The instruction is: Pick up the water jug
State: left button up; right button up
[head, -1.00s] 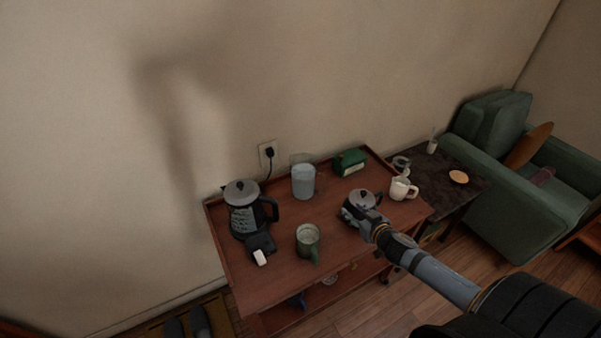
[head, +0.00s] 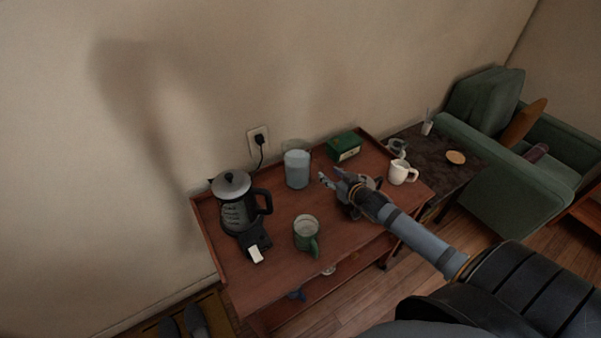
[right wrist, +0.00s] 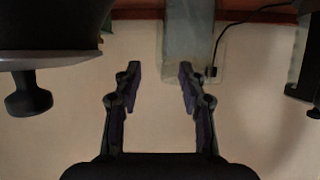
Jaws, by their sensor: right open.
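The water jug (head: 297,169) is a translucent pale-blue container standing upright near the back of the wooden cart, in front of the wall socket. In the right wrist view, which is upside down, the jug (right wrist: 188,35) shows at the top, beyond the fingers and toward the right one. My right gripper (head: 329,180) is open and empty, to the right of the jug and apart from it, fingers pointing its way. Its spread fingers (right wrist: 160,70) show in the right wrist view. My left gripper is not in view.
A small teapot (head: 350,210) sits close under my right gripper, partly hidden. A black kettle (head: 236,212) and green mug (head: 305,232) stand left and in front. A green box (head: 343,147) and white mug (head: 402,173) stand right. The cart (head: 275,262) has raised edges.

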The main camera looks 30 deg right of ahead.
aim_at(303, 168)
jog(key=shift+w+f, duration=0.1)
jog(key=shift+f, duration=0.1)
pick_arm(q)
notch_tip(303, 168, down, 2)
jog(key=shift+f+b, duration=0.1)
jog(key=shift+b, duration=0.95)
pick_arm(e)
jog(key=x, duration=0.4)
jog(key=shift+w+a+f, duration=0.1)
jog(key=shift+w+f, duration=0.05)
jog(key=shift+f, duration=0.35)
jog(key=shift+c, duration=0.2)
grip_shut()
jog(key=shift+w+r, duration=0.1)
jog(key=shift+r, duration=0.1)
